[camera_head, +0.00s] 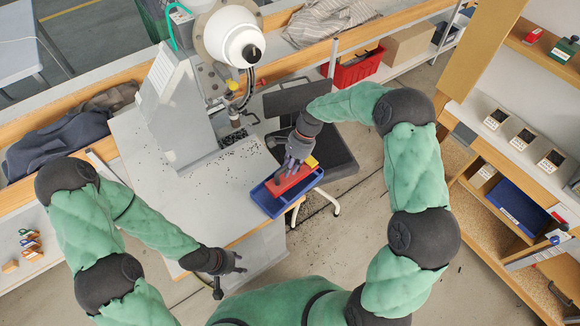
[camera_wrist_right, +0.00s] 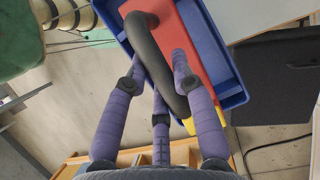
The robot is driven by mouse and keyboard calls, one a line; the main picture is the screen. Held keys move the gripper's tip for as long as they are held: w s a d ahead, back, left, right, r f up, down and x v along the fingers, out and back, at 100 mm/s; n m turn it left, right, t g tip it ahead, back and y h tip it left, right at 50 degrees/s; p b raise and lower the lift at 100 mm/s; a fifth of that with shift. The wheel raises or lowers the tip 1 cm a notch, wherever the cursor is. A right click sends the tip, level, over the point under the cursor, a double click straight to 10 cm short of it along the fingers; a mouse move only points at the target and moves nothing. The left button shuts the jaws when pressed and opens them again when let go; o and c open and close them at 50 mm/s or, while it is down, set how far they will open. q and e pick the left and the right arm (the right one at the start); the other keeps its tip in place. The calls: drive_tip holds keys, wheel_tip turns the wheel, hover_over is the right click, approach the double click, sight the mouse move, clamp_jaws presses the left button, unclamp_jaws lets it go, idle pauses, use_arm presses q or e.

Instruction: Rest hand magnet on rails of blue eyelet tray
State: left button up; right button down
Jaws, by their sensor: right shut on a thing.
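The hand magnet is a red bar (camera_head: 289,183) with a yellow end and a black looped handle; its handle (camera_wrist_right: 160,70) shows in the right wrist view. My right gripper (camera_head: 292,165) has its purple fingers shut on the handle. The blue eyelet tray (camera_head: 267,204) is at the table's right edge, directly under the magnet. The red bar overlaps the tray lengthwise in both views; I cannot tell whether it touches the rails, which it hides. The tray's wall (camera_wrist_right: 237,100) also shows in the wrist view. My left gripper (camera_head: 238,264) is open and empty near the table's front edge.
The grey table (camera_head: 135,135) has small dark eyelets scattered on it. The white eyelet press (camera_head: 178,110) stands behind. A black chair (camera_head: 335,150) is right of the tray. A red bin (camera_head: 355,70) and shelves with boxes (camera_head: 520,139) are farther off.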

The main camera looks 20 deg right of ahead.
drive_tip(key=c, duration=1)
unclamp_jaws()
drive_tip(key=shift+o, duration=0.2)
drive_tip(key=shift+f, duration=0.1)
drive_tip(key=v, duration=1.2)
